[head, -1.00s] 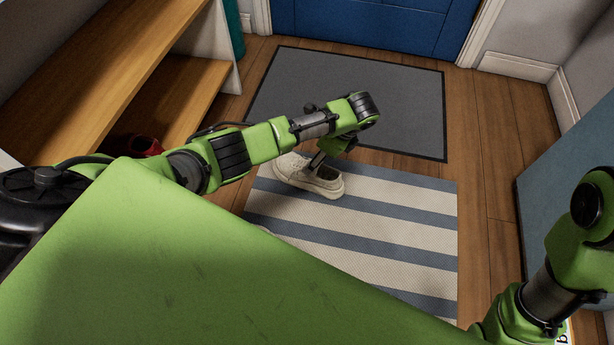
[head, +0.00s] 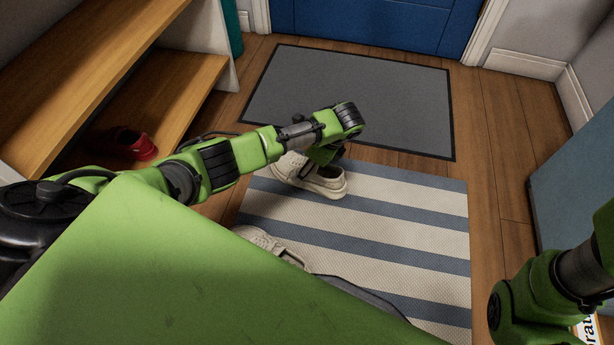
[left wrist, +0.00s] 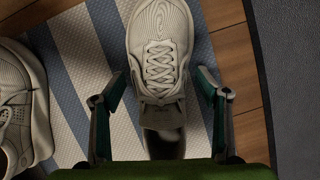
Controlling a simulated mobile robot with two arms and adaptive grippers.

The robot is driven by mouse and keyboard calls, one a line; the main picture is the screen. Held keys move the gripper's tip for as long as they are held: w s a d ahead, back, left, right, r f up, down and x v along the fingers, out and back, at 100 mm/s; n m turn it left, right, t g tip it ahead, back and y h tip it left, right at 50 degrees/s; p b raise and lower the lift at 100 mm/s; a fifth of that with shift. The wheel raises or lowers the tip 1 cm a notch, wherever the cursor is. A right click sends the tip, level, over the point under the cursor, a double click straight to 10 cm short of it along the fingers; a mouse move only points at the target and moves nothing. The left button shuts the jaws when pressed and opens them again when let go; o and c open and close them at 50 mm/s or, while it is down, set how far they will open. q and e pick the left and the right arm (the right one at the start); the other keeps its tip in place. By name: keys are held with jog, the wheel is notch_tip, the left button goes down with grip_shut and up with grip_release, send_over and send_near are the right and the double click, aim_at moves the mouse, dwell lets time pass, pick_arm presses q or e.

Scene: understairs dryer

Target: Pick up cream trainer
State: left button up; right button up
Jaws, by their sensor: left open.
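A cream trainer (head: 312,178) with pale laces sits on the far left corner of the striped mat; it also shows in the left wrist view (left wrist: 158,50). A second cream trainer (head: 268,241) lies nearer, partly hidden by my body, and shows at the left of the wrist view (left wrist: 20,110). My left gripper (left wrist: 160,108) is open, with one finger on each side of the far trainer's ankle opening. Gaps show between the fingers and the shoe. In the head view my arm hides part of that trainer. My right gripper is out of view; only its arm shows.
The striped mat (head: 400,240) lies on the wooden floor in front of a grey doormat (head: 350,95) and a blue door (head: 375,22). Wooden shelves (head: 95,65) stand on the left, with a red shoe (head: 134,144) on the lower one. A blue-grey panel (head: 580,165) stands on the right.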

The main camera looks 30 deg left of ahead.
pick_arm(q)
jog(key=shift+a+f, duration=0.1)
jog(key=shift+f, duration=0.2)
jog(key=c, duration=1.5)
jog(key=shift+r, duration=0.15)
